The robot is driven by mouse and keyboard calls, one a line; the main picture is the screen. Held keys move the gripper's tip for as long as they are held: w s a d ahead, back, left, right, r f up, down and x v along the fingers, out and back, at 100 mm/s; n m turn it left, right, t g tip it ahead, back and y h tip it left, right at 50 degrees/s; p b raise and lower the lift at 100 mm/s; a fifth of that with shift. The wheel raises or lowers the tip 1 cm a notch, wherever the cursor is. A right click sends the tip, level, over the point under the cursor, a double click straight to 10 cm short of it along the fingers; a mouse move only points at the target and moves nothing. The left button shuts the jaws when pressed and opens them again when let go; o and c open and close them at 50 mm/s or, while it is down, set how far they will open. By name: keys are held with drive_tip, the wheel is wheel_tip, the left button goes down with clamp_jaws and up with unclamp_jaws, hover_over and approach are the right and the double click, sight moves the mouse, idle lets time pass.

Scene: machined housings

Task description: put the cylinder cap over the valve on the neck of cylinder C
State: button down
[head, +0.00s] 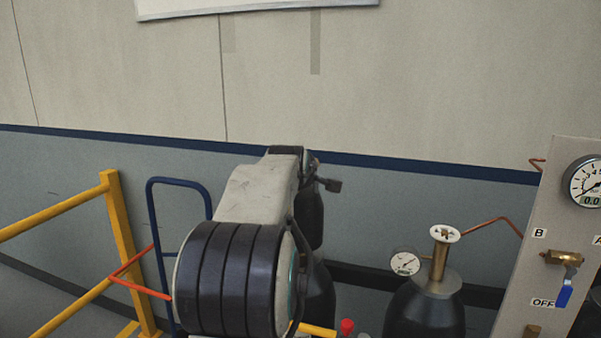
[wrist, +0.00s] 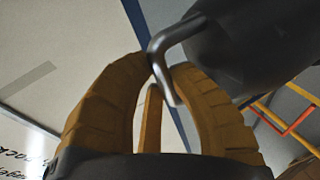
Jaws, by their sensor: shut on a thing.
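In the wrist view, the tan fingers of my gripper (wrist: 162,75) are shut on a bent metal handle (wrist: 170,62). The handle joins a dark grey rounded body (wrist: 245,45) at upper right, which looks like the cylinder cap; its opening is not visible. In the head view my own arm hides most of the gripper and the cap. A dark cylinder (head: 318,290) stands partly hidden behind my arm; its neck and valve are not visible. No letter C shows, so I cannot tell whether this is cylinder C.
A panel (head: 545,200) with a gauge and blue lever stands at right. A yellow railing (head: 115,220) and blue trolley frame (head: 150,215) are at left.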

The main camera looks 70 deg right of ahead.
drive_tip(key=shift+f+b, duration=1.85)
drive_tip(key=shift+f, duration=0.05)
drive_tip(key=c, duration=1.2)
unclamp_jaws()
drive_tip(key=shift+o, duration=0.4)
drive_tip(key=shift+f, duration=0.2)
drive_tip(key=v, duration=1.2)
drive_tip(key=shift+r, duration=0.2)
